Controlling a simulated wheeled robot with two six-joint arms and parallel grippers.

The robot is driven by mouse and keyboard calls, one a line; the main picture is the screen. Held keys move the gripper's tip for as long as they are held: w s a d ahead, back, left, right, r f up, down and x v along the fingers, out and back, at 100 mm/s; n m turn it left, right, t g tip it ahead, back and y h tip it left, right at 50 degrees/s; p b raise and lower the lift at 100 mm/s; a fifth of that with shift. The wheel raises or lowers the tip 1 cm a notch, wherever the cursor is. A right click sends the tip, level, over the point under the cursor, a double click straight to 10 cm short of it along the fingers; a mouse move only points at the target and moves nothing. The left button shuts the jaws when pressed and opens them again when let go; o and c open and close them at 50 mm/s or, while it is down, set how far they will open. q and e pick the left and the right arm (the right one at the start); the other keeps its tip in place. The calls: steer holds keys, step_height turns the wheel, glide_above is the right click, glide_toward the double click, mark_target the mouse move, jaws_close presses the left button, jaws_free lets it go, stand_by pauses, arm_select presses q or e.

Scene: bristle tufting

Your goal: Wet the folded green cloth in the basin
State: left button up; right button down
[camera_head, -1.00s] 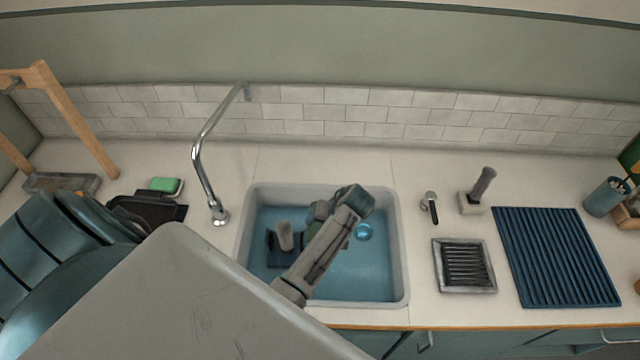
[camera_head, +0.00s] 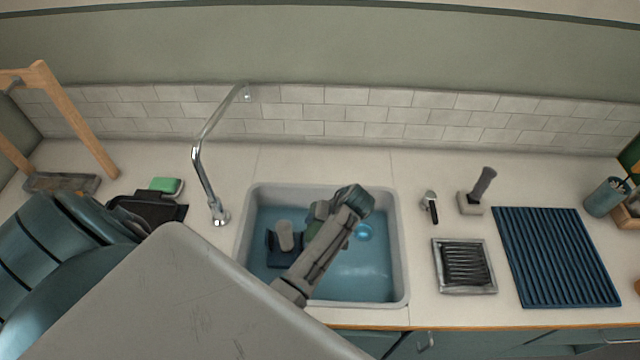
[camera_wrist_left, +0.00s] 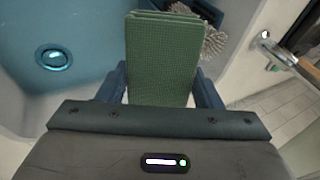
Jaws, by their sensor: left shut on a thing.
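The folded green cloth (camera_wrist_left: 163,62) hangs between the fingers of my left gripper (camera_wrist_left: 163,85), which is shut on it, in the left wrist view. In the head view my left gripper (camera_head: 318,212) is inside the basin (camera_head: 403,275), over the blue bottom. There the cloth is mostly hidden behind the gripper. The basin's round drain (camera_head: 364,232) lies just right of the gripper and also shows in the left wrist view (camera_wrist_left: 54,57). I cannot tell whether the cloth touches water. My right gripper is not in view.
The chrome faucet (camera_head: 203,170) rises at the basin's left edge. A green sponge (camera_head: 165,185) and dark dish lie left. A blue ribbed mat (camera_head: 555,257) lies right.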

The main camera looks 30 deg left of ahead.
arm_select(q)
steer(key=shift+r, duration=2.05)
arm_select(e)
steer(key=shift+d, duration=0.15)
